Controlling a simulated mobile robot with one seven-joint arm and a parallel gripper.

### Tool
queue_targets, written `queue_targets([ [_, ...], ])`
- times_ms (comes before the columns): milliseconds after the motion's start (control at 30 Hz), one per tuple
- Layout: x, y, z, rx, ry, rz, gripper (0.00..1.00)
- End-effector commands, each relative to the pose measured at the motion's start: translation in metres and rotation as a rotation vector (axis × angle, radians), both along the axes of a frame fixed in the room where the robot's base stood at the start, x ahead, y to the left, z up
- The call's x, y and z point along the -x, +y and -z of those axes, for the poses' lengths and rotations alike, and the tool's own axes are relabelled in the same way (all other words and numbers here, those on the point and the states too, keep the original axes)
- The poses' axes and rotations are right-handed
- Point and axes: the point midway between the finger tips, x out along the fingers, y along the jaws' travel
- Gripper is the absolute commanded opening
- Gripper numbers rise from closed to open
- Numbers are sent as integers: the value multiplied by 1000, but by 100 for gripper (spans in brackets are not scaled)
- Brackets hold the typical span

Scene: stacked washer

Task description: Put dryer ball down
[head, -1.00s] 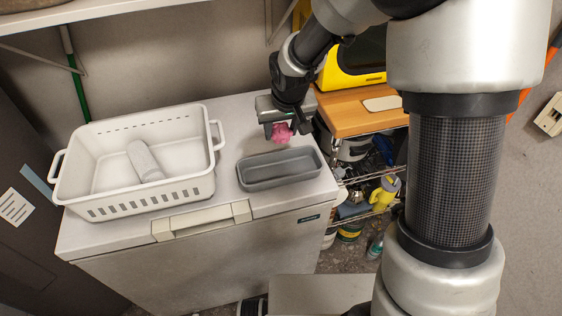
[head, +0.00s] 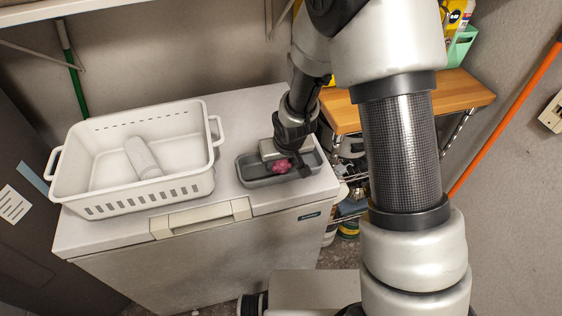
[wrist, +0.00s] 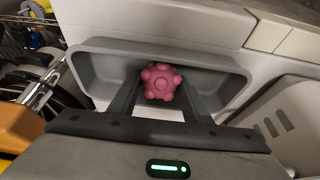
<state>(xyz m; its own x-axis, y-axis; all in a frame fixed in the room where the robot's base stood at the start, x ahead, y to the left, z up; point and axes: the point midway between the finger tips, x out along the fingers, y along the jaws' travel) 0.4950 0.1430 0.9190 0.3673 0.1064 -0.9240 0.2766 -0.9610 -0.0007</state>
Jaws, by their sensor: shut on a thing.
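The dryer ball is a pink, knobbly ball (head: 282,167), and it also shows in the wrist view (wrist: 161,82). My gripper (head: 284,166) is shut on it, with a finger on each side of the ball in the wrist view (wrist: 160,95). The ball is over the grey rectangular tray (head: 243,172), which also shows in the wrist view (wrist: 228,80). I cannot tell whether the ball touches the tray floor. My gripper and wrist hide part of the tray in the head view.
A wooden-topped shelf (head: 440,98) stands to the right behind my arm. Bare lid lies behind the tray.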

Motion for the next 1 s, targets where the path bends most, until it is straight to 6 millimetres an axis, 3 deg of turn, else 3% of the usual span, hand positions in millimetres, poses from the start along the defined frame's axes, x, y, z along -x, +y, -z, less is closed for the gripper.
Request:
queue_targets([
  [233,0,0,4,0,0,1,22],
  [267,0,0,2,0,0,1,47],
  [367,0,0,2,0,0,1,63],
  [767,1,-1,-6,-1,-2,1,63],
  [1000,17,-6,-49,-2,-6,2,63],
])
